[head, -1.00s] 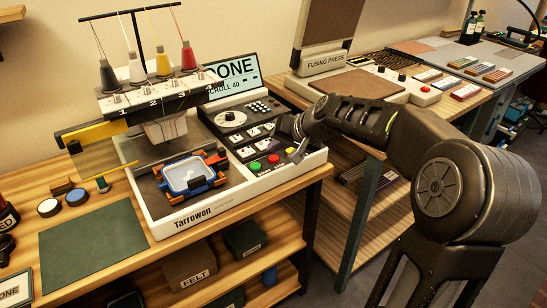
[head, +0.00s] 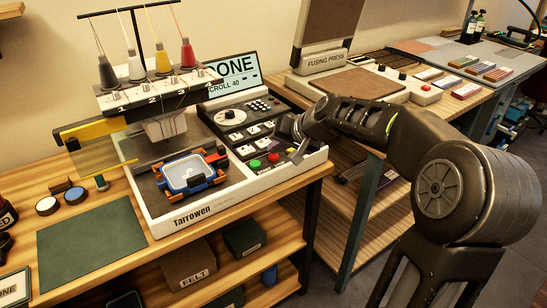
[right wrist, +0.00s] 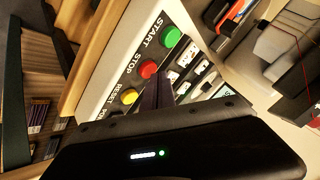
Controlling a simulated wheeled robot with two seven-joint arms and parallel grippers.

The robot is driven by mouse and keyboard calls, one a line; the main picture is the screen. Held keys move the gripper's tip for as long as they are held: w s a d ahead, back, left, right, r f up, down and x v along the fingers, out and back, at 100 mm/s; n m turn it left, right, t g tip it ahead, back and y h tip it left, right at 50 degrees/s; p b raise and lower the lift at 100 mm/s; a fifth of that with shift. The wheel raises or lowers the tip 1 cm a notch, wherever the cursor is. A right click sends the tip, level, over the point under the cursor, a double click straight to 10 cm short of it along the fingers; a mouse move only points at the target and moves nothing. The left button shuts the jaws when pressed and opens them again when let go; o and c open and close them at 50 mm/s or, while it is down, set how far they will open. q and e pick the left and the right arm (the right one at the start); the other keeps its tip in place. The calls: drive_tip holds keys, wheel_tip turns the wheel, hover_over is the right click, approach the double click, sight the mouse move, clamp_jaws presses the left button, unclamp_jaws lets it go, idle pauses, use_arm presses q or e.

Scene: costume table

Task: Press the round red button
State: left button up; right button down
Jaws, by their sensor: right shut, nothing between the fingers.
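The round red button (head: 273,157) sits on the front panel of the embroidery machine, between a green button (head: 255,164) and a yellow one partly hidden by my gripper. In the right wrist view the red button (right wrist: 148,69) is beside the word STOP, with green START (right wrist: 172,38) and yellow RESET (right wrist: 129,96) on either side. My right gripper (head: 295,153) is shut and empty, over the panel just right of the red button. Its closed fingertips (right wrist: 163,84) appear close beside the button; I cannot tell whether they touch it. My left gripper is not in view.
The machine's hoop (head: 187,172) and thread cones stand left of the panel. A screen (head: 232,72) reading DONE is behind. A fusing press with another red button (head: 425,88) is on the bench to the right. A green mat (head: 90,240) lies at the left.

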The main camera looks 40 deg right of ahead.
sight(276, 157)
drive_tip(key=shift+f+b, duration=0.4)
idle(0.7)
drive_tip(key=shift+r, duration=0.15)
drive_tip(key=shift+r+p, duration=0.6)
drive_tip(key=shift+r, duration=0.1)
wheel_tip(276, 157, up, 5)
drive_tip(key=p, duration=0.4)
idle(0.3)
idle(0.8)
